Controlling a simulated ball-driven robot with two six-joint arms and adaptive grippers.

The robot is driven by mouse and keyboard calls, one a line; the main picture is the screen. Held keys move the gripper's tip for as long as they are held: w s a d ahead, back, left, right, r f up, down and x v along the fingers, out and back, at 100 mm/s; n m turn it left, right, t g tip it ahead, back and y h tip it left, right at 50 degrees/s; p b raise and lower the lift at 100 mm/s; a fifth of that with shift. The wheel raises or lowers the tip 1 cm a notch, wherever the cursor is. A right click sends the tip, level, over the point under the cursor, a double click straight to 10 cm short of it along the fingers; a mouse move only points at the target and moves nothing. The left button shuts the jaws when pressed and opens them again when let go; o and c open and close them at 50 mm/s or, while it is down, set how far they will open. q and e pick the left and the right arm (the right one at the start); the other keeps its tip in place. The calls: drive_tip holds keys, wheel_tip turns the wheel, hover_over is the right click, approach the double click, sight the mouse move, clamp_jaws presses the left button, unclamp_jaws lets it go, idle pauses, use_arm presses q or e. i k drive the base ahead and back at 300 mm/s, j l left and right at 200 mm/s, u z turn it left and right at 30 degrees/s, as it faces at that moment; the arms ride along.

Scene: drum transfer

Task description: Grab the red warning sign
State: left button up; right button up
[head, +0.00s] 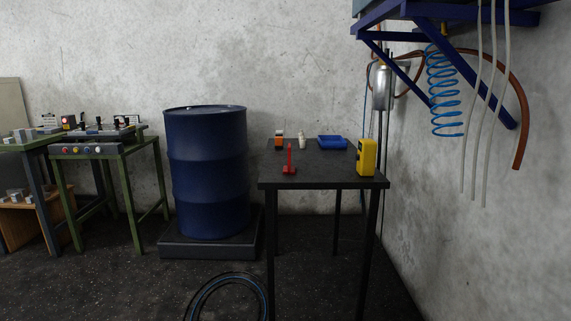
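A small red object (290,161), likely the red warning sign seen nearly edge-on, stands upright on the front left part of a black table (322,182). It has a thin vertical part on a wider red base. Its face and any marking cannot be made out. Neither of my grippers shows in the head view, and nothing is touching the red object.
A yellow device (367,157) stands at the table's front right. A blue drum (207,172) stands left on a dark platform (208,249). A hose (229,278) lies on the floor.

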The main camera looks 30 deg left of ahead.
sight(289, 169)
drive_tip(key=u, duration=0.95)
drive_tip(key=i+j+u, duration=0.1)
drive_tip(key=i, duration=0.25)
